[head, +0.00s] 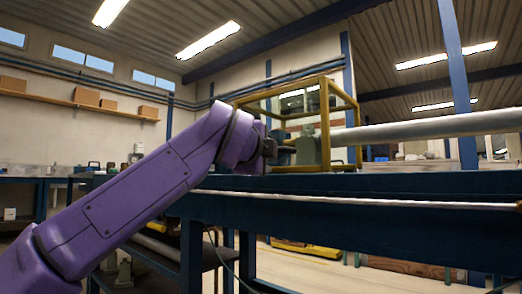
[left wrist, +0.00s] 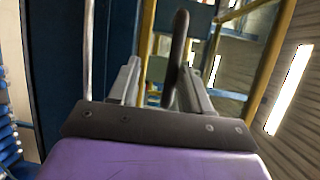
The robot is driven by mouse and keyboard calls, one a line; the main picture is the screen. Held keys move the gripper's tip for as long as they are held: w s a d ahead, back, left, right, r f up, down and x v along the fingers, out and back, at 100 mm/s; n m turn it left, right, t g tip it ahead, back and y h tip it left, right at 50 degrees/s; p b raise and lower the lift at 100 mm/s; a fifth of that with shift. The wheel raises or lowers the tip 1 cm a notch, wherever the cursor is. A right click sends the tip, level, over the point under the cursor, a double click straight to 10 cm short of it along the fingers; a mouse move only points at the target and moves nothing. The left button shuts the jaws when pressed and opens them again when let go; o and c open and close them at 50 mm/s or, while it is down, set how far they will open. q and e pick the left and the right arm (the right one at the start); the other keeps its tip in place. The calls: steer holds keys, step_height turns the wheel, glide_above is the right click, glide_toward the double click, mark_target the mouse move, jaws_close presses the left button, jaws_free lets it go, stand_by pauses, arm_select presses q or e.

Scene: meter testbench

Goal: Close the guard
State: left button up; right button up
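The guard (head: 357,125) is a yellow-framed box with clear-looking sides, standing on the blue bench (head: 400,185) in the head view. A grey device (head: 308,148) shows inside or behind its frame. Its yellow bars also show in the left wrist view (left wrist: 272,55). My left gripper (head: 270,148) is at the guard's left side. In the left wrist view its two fingers (left wrist: 160,80) stand apart, with a dark curved bar (left wrist: 180,40), apparently a handle, between them. The bar is closer to the right finger; contact is unclear. My right gripper is not in view.
A thick grey bar (head: 440,126) runs from the guard to the right edge. A thin pale rod (head: 370,199) runs along the bench front. A blue post (head: 456,80) stands at the right. Shelves with boxes (head: 87,96) are on the left wall.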

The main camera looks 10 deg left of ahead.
arm_select(q)
steer(key=shift+w, duration=0.15)
stand_by(0.5)
steer(key=s, duration=1)
steer(key=shift+s+a+r, duration=0.25)
steer(key=shift+a+r, duration=0.1)
steer(key=shift+r, duration=0.05)
